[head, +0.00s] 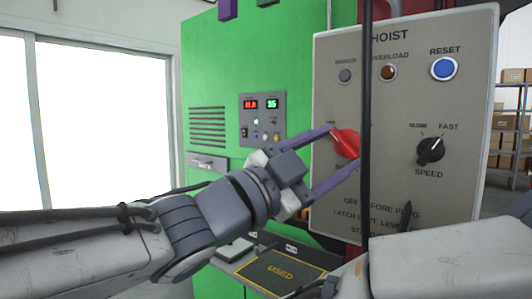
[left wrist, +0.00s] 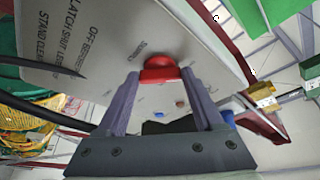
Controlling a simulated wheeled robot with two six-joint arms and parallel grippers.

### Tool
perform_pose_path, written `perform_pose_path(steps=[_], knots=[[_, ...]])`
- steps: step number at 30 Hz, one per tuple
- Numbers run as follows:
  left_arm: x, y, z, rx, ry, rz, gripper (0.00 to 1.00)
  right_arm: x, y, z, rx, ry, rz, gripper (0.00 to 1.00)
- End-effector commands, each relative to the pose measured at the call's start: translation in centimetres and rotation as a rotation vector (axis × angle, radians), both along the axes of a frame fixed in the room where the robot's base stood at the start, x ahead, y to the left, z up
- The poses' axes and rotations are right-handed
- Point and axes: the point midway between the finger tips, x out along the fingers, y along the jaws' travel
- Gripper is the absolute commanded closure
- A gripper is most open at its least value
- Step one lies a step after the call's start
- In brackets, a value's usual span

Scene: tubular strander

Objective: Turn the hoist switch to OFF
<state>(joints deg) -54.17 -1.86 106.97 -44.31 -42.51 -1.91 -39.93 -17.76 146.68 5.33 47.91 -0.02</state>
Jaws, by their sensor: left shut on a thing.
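The grey hoist panel (head: 400,110) fills the right of the head view. Its red hoist switch (head: 346,142) is a knob on the left part of the panel. My left gripper (head: 345,148) is shut on the red switch, one finger above and one below it. In the left wrist view the red switch (left wrist: 160,74) lies between the tips of the two fingers (left wrist: 158,85). The labels beside the switch are partly covered, so its set position cannot be read. My right gripper is not clearly seen; only part of my right arm shows at lower right.
The panel also bears a blue reset button (head: 444,69), a brown overload lamp (head: 387,73) and a black speed knob (head: 430,150). A dark vertical cable (head: 367,100) hangs in front of the panel. A green machine cabinet (head: 215,80) stands behind, with a "USED" tray (head: 280,269) below.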

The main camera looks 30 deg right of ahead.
Motion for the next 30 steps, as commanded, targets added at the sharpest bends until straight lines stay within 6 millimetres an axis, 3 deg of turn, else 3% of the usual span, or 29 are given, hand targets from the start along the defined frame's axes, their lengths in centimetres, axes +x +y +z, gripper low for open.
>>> perform_pose_path(steps=[5, 6, 8, 20, 30], knots=[[0.0, 0.0, -0.1, 0.002, 0.005, -0.001, 0.87, 0.0, 0.0, 0.0, 0.000, 0.000, 0.000, 0.56], [0.0, 0.0, -0.1, 0.002, 0.005, -0.001, 0.20, 0.0, 0.0, 0.0, 0.000, 0.000, 0.000, 0.56], [0.0, 0.0, -0.1, 0.002, 0.004, 0.000, 0.01, 0.0, 0.0, 0.0, 0.000, 0.000, 0.000, 0.56], [0.0, 0.7, -0.2, -0.001, 0.001, 0.000, 0.01, 0.0, 0.0, -0.1, 0.000, 0.000, 0.000, 0.56], [-0.6, 6.7, -1.9, -0.002, 0.001, 0.004, 0.01, 0.0, 0.0, -0.9, 0.000, 0.000, 0.000, 0.56]])
